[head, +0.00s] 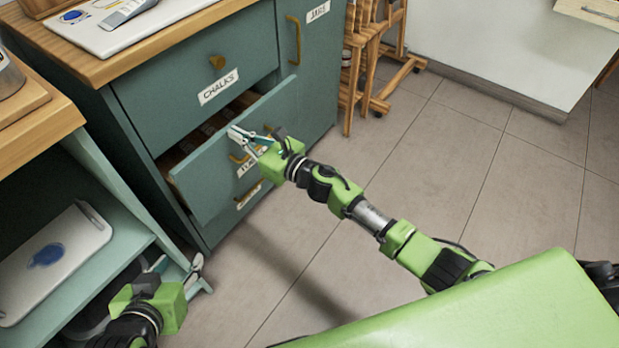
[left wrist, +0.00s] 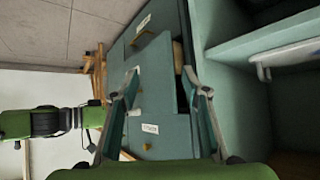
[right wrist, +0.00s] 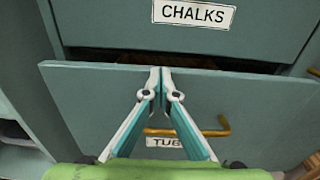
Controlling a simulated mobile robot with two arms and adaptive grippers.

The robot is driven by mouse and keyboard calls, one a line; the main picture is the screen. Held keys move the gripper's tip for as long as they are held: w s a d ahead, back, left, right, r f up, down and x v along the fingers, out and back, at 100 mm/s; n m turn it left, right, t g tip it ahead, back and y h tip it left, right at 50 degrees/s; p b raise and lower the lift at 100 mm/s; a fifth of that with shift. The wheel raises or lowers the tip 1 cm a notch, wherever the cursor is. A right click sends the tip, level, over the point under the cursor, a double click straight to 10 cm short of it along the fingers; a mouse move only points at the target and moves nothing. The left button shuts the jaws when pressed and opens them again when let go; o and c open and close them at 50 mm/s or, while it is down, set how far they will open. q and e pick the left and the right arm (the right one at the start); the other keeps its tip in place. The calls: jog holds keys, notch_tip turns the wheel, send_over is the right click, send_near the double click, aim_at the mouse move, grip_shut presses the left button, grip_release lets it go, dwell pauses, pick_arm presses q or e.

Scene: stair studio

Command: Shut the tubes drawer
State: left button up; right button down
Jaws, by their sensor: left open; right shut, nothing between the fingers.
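The tubes drawer (head: 205,187) stands partly open in the green cabinet, below the chalks drawer, with a dark gap behind its front. In the right wrist view its front (right wrist: 90,115) has a brass handle (right wrist: 200,133) and a partly hidden label reading "TUB". My right gripper (head: 240,135) is shut and empty, its tips at the upper part of this front; they also show in the right wrist view (right wrist: 162,72). Whether they touch it I cannot tell. My left gripper (head: 176,263) is open and empty, low beside the shelf unit, apart from the drawer.
The chalks drawer (head: 195,85) above is shut. A lower drawer handle (head: 247,196) shows beneath. An open shelf (head: 110,235) with a white tray (head: 85,240) stands at the left. Wooden easels (head: 365,60) stand right of the cabinet. The tiled floor (head: 450,170) is clear.

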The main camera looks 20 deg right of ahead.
pick_arm(q)
jog(key=w+r+t, duration=0.1)
jog(key=w+d+r+t, duration=0.1)
jog(key=w+r, duration=0.1)
jog(key=r, duration=0.1)
jog(key=shift+w+d+t+h+b, duration=0.25)
jog(key=shift+t+h+b, duration=0.05)
jog(key=shift+t+h, duration=0.1)
pick_arm(e)
jog(key=shift+x, duration=1.2)
